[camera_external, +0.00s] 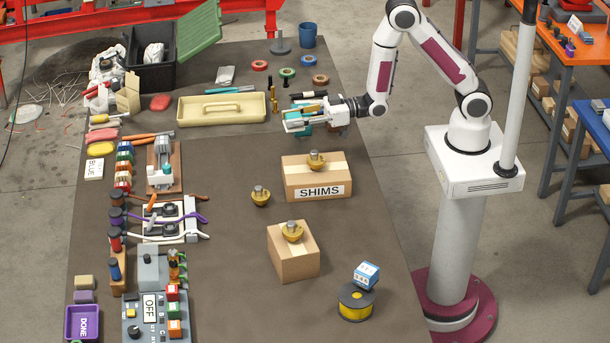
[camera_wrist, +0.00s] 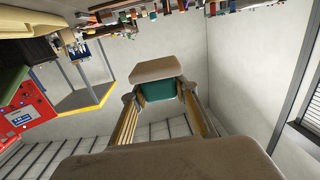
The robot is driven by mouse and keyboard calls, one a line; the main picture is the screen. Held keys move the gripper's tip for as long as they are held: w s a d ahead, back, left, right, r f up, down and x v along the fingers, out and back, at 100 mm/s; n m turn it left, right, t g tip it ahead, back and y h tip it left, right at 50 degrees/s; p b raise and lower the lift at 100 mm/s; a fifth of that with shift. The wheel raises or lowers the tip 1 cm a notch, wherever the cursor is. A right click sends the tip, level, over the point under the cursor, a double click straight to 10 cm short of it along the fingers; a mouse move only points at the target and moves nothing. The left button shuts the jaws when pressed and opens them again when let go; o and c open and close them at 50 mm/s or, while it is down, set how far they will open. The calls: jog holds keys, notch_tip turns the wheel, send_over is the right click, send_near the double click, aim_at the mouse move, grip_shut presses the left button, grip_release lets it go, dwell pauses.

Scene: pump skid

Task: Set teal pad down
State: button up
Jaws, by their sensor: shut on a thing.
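My gripper (camera_external: 300,120) is stretched out to the left of my arm, over the back part of the bench, behind the SHIMS box. It is shut on the teal pad (camera_external: 296,119), which shows as a small teal patch at the fingers. In the wrist view the teal pad (camera_wrist: 158,91) shows as a dark teal face just below the beige far fingertip. A large beige part fills the bottom of the wrist view and hides much of the grip. I cannot tell whether the pad touches anything below it.
The SHIMS box (camera_external: 318,191) with a brass knob-like piece on top stands in front of my gripper. A beige toolbox (camera_external: 190,112) is to the left. Tape rolls (camera_external: 320,79) and a blue cup (camera_external: 307,35) lie behind. The bench's right side has bare room.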

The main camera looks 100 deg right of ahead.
aim_at(292, 117)
jog(key=shift+w+a+r+m+h, duration=0.25)
jog(key=shift+a+r+m+h, duration=0.25)
jog(key=shift+a+r+h, duration=0.45)
jog(key=shift+a, duration=0.15)
dwell(1.0)
jog(key=shift+s+d+f+n+y, duration=0.15)
jog(key=shift+d+f+n+y, duration=0.15)
jog(key=shift+d+f+y, duration=0.5)
jog(key=s+d+f+n+g+y, duration=0.1)
jog(key=s+d+f+n+y, duration=0.2)
jog(key=s, duration=0.6)
jog(key=s+d+f+n+g+y, duration=0.2)
jog(key=s+d+f+n+y, duration=0.1)
jog(key=s, duration=0.6)
jog(key=shift+d+f+y, duration=0.7)
jog(key=shift+d+y, duration=0.3)
jog(key=shift+y, duration=0.25)
jog(key=shift+f, duration=0.15)
jog(key=shift+f, duration=2.75)
